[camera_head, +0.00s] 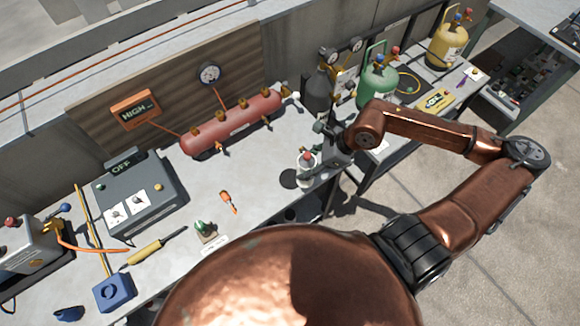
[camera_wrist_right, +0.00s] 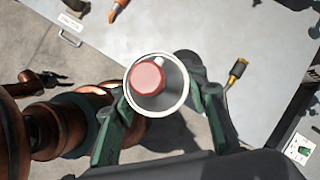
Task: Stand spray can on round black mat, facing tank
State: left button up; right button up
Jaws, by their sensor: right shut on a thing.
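The spray can (camera_head: 306,168) is pale with a red top, and looks upright near the front edge of the bench. My right gripper (camera_head: 321,161) is shut on it from the right side. In the right wrist view the can (camera_wrist_right: 157,97) shows from above, its red top (camera_wrist_right: 148,77) between the two fingers of my gripper (camera_wrist_right: 160,104). The round black mat (camera_head: 287,180) lies just left of the can; I cannot tell whether the can is above it or touching the bench. The red tank (camera_head: 232,122) lies behind, to the left. My left gripper is out of view.
An orange-handled tool (camera_head: 228,200) and a small green item (camera_head: 205,230) lie on the bench to the left. A grey switch box (camera_head: 138,195) stands further left. Dark and green cylinders (camera_head: 378,85) stand behind my right arm. Bare bench lies between the tank and mat.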

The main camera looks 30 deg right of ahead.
jog(key=w+a+f, duration=0.1)
jog(key=w+f, duration=0.6)
jog(key=f, duration=0.3)
jog(key=shift+a, duration=0.1)
jog(key=o, duration=1.5)
jog(key=shift+c, duration=0.2)
jog(key=v, duration=1.2)
jog(key=shift+w+r, duration=0.1)
